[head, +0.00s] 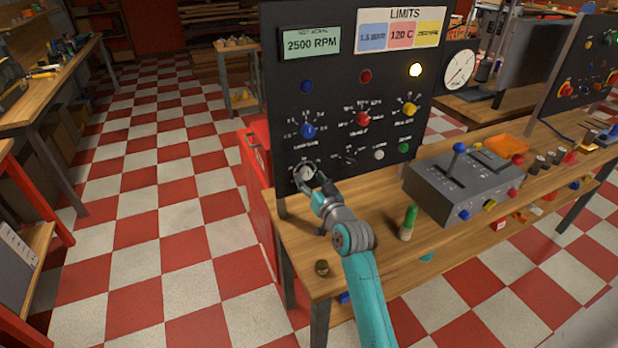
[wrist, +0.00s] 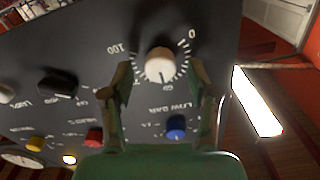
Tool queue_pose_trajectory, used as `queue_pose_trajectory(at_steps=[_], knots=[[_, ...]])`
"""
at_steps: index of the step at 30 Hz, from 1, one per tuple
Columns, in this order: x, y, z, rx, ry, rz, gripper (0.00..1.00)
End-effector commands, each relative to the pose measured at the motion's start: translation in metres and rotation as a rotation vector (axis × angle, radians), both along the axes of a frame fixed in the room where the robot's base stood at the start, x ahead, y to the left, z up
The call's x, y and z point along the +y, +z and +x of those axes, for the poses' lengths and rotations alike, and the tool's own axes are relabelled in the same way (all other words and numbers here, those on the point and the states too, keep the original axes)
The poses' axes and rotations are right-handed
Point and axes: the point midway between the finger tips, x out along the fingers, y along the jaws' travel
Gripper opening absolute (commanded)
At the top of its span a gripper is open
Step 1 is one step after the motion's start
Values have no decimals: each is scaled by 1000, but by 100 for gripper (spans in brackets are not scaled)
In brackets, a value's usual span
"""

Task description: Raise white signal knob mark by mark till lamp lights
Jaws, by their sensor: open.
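The white signal knob (wrist: 160,66) sits on the dark panel inside a ring of marks with 0 at the upper right and 100 at the left. A dark line on the knob points toward the bottom of the wrist view. The knob shows at the panel's lower left in the head view (head: 306,172), partly covered by my gripper (head: 311,187). My gripper (wrist: 160,76) is open, one finger on each side of the knob, with visible gaps. The yellow lamp (head: 415,70) glows; the blue lamp (head: 307,86) and red lamp (head: 366,76) look dark.
Blue (head: 308,131), red (head: 363,119) and yellow (head: 410,109) knobs stand above on the panel. A white button (head: 379,154) and green button (head: 404,147) are lower right. A green-capped bottle (head: 408,222) and grey lever box (head: 465,180) stand on the bench.

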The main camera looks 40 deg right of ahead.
Motion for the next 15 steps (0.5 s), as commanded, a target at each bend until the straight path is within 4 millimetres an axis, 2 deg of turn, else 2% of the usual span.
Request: queue_pose_trajectory(at_steps=[9, 15], knots=[[16, -1, -58, 2, -1, 1, 60], [25, -1, -87, 1, -1, 0, 60]])
